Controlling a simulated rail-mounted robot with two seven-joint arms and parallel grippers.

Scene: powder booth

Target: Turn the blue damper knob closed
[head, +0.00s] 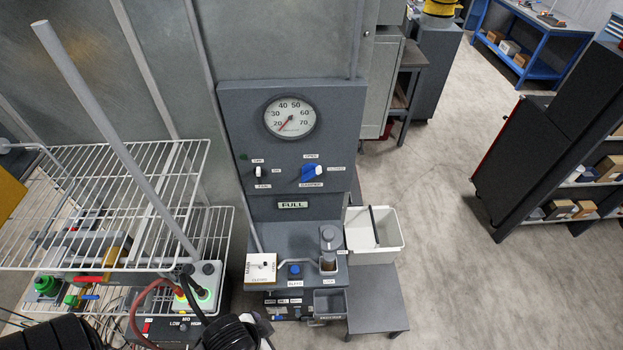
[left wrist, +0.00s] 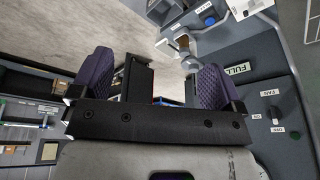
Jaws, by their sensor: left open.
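The blue damper knob (head: 312,173) is on the upright grey control panel in the head view, below the round gauge. A label reading OPEN is above it and one reading CLOSED is to its right. Its grip looks slanted; I cannot tell its exact setting. My left gripper (left wrist: 153,92) is open in the left wrist view, its two purple ribbed pads apart with nothing held between them. I cannot make out its fingers in the head view. The damper knob is not clearly visible in the left wrist view. My right gripper is not in view.
The fan switch (head: 258,172) is left of the damper knob and also shows in the left wrist view (left wrist: 273,113). A FULL sign (head: 292,205) is below. A wire rack (head: 105,205) stands left, with an upright grey pole. A white bin (head: 375,235) is right.

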